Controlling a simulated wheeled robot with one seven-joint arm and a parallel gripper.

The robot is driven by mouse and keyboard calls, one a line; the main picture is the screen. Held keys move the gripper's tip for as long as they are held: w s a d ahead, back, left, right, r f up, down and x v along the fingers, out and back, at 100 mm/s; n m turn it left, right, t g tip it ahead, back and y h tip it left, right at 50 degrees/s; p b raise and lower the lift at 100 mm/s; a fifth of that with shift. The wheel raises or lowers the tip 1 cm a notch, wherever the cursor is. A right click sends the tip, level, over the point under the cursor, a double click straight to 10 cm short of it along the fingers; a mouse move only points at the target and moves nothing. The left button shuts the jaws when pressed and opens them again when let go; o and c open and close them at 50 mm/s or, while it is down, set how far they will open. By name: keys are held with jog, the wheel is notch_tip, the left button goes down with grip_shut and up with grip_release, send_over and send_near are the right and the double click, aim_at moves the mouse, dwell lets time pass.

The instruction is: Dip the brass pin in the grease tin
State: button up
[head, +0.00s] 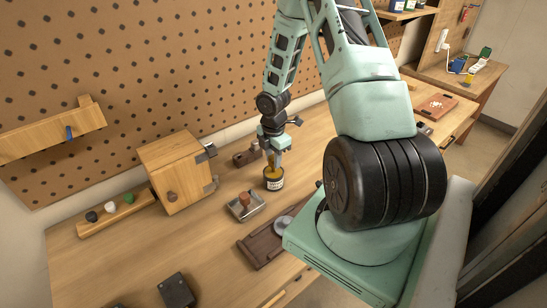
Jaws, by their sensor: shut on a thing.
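The grease tin (273,183) is a small dark round tin with a pale label and yellowish contents at its open top. It stands on the wooden bench near the pegboard. My gripper (274,163) points down directly over the tin, with its fingertips at about the height of the rim. It is shut on the brass pin, which is too small and too covered by the fingers to make out clearly. I cannot tell how far the pin's lower end reaches into the grease.
A wooden box (178,175) stands left of the tin. A metal tray with a brown-knobbed stamp (245,203) lies just in front, and a dark wooden tray (262,249) is nearer. A brown block (246,156) sits behind.

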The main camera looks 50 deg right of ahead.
jog(key=shift+s+f, duration=0.1)
notch_tip(320, 180, up, 7)
jog(key=p, duration=0.7)
dwell(0.4)
dwell(0.7)
